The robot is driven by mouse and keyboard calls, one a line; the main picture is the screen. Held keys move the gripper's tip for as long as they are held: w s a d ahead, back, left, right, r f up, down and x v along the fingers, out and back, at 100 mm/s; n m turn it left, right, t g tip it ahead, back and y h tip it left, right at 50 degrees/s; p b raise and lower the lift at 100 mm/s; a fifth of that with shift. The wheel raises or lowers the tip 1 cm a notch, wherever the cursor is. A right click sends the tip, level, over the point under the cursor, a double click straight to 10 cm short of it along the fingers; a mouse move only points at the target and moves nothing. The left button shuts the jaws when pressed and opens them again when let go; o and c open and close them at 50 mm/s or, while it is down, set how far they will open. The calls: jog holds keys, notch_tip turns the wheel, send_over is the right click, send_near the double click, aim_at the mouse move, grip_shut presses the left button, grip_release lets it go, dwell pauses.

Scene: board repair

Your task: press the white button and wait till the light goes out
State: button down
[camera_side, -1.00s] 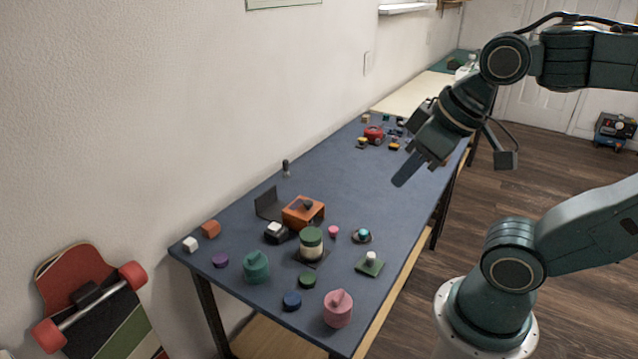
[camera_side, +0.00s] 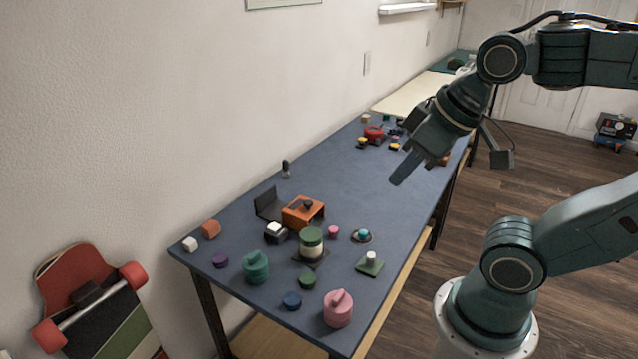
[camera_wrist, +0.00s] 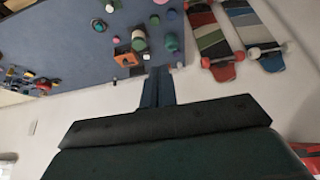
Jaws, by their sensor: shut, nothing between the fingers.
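A white-topped block on a black base (camera_side: 276,236) stands on the blue table, left of the middle of the near half; it looks like the white button. A white peg on a green plate (camera_side: 370,258) stands nearer the table's right edge. A cream cylinder with a green top (camera_side: 311,244) stands on a dark base between them. I cannot tell which thing is the light or whether it is lit. My gripper (camera_side: 396,181) is shut and empty, in the air above the table, well away from the white-topped block. Its fingers also show in the wrist view (camera_wrist: 158,86).
An orange box with a black knob (camera_side: 303,214) and an upright dark panel (camera_side: 268,204) stand close behind the white-topped block. Pink (camera_side: 338,309) and teal (camera_side: 256,268) lidded pots stand at the front. Small coloured pieces lie around. The table's middle (camera_side: 335,170) is clear.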

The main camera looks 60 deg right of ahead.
jog(key=w, duration=0.2)
jog(key=m+t+y, duration=0.1)
jog(key=m+t, duration=0.3)
jog(key=m, duration=0.4)
send_over(277, 227)
notch_tip(277, 227, down, 22)
jog(key=shift+s+f, duration=0.1)
jog(key=shift+f, duration=0.1)
jog(key=shift+f, duration=4.3)
